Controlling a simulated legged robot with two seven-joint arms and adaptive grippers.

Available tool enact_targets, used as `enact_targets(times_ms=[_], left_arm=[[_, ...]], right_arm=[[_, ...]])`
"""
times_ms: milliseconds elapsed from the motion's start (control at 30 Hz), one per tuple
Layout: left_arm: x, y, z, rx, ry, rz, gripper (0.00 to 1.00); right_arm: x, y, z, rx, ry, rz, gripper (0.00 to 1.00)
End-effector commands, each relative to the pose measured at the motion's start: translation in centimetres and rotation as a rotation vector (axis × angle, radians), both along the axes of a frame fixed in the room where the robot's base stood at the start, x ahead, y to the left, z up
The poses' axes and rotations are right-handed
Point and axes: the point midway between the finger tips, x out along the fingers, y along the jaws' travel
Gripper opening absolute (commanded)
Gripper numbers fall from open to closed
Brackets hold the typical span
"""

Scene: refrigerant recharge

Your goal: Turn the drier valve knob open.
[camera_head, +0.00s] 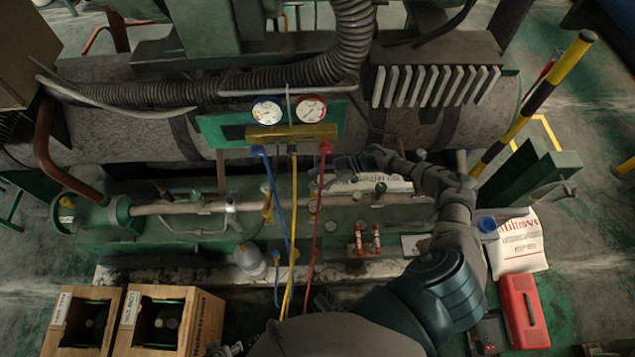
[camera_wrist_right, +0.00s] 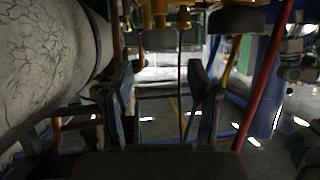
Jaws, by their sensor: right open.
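My right arm comes in from the lower right, and its gripper (camera_head: 338,168) points left beside the red hose, below the gauge manifold. In the right wrist view its two fingers (camera_wrist_right: 165,100) stand apart with no object clearly gripped; a thin dark line runs between them. A pipe (camera_head: 170,207) with several small valves runs along the green skid. A small dark green knob (camera_head: 380,188) sits on it, below and right of the gripper. I cannot tell which knob is the drier valve's.
The gauge manifold (camera_head: 290,132) has blue (camera_head: 277,210), yellow (camera_head: 293,205) and red (camera_head: 319,215) hoses hanging down. A red box (camera_head: 524,311) and white bag (camera_head: 520,245) lie at right. Wooden crates (camera_head: 205,322) stand at lower left. A large cracked cylinder (camera_wrist_right: 45,60) fills the wrist view's left.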

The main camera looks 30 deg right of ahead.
Motion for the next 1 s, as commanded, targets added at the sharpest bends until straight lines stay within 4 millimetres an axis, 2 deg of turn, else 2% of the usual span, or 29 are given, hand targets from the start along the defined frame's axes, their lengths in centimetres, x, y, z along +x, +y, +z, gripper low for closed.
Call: enact_targets(times_ms=[100,300,467,700,767,867,967,1000], left_arm=[[0.0,0.0,0.0,0.000,-0.001,0.000,0.84],[0.1,0.0,0.0,0.000,-0.001,0.000,0.84],[0.1,0.0,0.0,0.000,-0.001,0.000,0.84],[0.1,0.0,0.0,0.001,0.000,0.000,0.84],[0.1,0.0,0.0,0.000,-0.001,0.000,0.84],[0.1,0.0,0.0,0.000,-0.001,0.000,0.84],[0.1,0.0,0.0,0.000,-0.001,0.000,0.84],[0.1,0.0,0.0,0.000,-0.001,0.000,0.84]], right_arm=[[0.0,-0.2,2.7,-0.002,-0.003,0.002,0.60],[0.1,-0.3,5.9,-0.001,-0.001,-0.001,0.60],[0.1,-0.3,6.9,0.000,0.001,-0.001,0.60],[0.1,-0.2,7.0,0.001,0.001,-0.002,0.60],[0.1,-0.1,7.0,0.002,-0.001,-0.002,0.45],[0.4,1.8,6.6,0.022,-0.031,-0.016,0.45],[1.1,6.3,6.0,0.067,-0.109,-0.083,0.45],[1.3,8.6,5.7,0.087,-0.148,-0.131,0.45]])
